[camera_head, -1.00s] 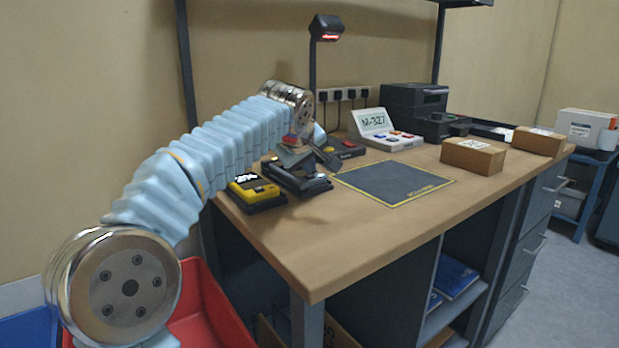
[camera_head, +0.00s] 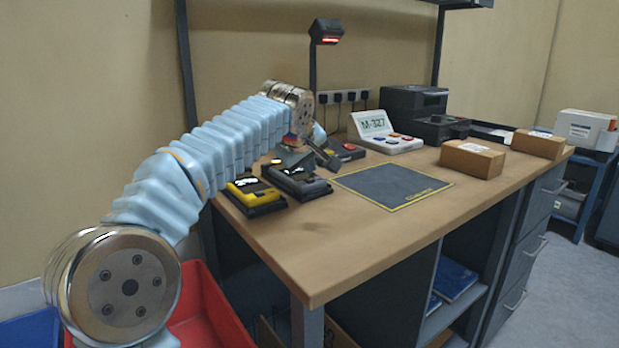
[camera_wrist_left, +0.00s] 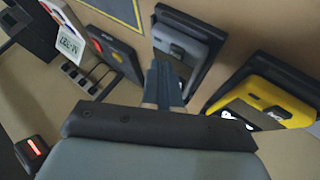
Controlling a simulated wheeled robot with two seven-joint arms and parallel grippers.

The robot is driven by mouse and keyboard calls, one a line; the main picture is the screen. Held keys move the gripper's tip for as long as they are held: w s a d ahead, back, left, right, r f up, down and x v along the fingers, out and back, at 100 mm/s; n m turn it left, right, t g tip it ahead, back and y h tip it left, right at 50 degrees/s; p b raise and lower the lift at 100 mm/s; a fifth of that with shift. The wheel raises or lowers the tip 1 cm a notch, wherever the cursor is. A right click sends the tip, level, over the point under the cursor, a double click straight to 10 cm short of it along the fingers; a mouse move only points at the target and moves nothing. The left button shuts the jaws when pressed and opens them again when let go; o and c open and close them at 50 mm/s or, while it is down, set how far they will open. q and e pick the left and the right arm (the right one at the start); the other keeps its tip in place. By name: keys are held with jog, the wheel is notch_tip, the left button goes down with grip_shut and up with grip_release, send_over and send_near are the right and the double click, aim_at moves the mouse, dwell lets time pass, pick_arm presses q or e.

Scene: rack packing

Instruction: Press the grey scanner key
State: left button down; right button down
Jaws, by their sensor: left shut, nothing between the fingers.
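The grey scanner (camera_head: 300,181) lies in a dark holder on the bench, beside the yellow scanner (camera_head: 262,193). A white mark shows on its face. In the left wrist view the grey scanner (camera_wrist_left: 188,42) is ahead of my fingers, with a small dark oval on its body that may be the key. My left gripper (camera_head: 329,160) is shut and empty. In the wrist view its fingers (camera_wrist_left: 161,68) overlap the near left edge of the grey scanner; I cannot tell whether they touch it. My right gripper is not in view.
A dark box with coloured buttons (camera_head: 346,151) stands behind the scanners. A display unit reading M-327 (camera_head: 385,138), a dark mat (camera_head: 392,184) and a cardboard box (camera_head: 472,158) are to the right. A lamp-like post (camera_head: 313,70) rises behind. Bare bench lies in front.

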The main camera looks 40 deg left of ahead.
aim_at(308, 181)
pick_arm(q)
jog(key=shift+r, duration=0.1)
notch_tip(308, 181, up, 2)
jog(key=shift+p, duration=1.05)
jog(key=shift+r, duration=1.9)
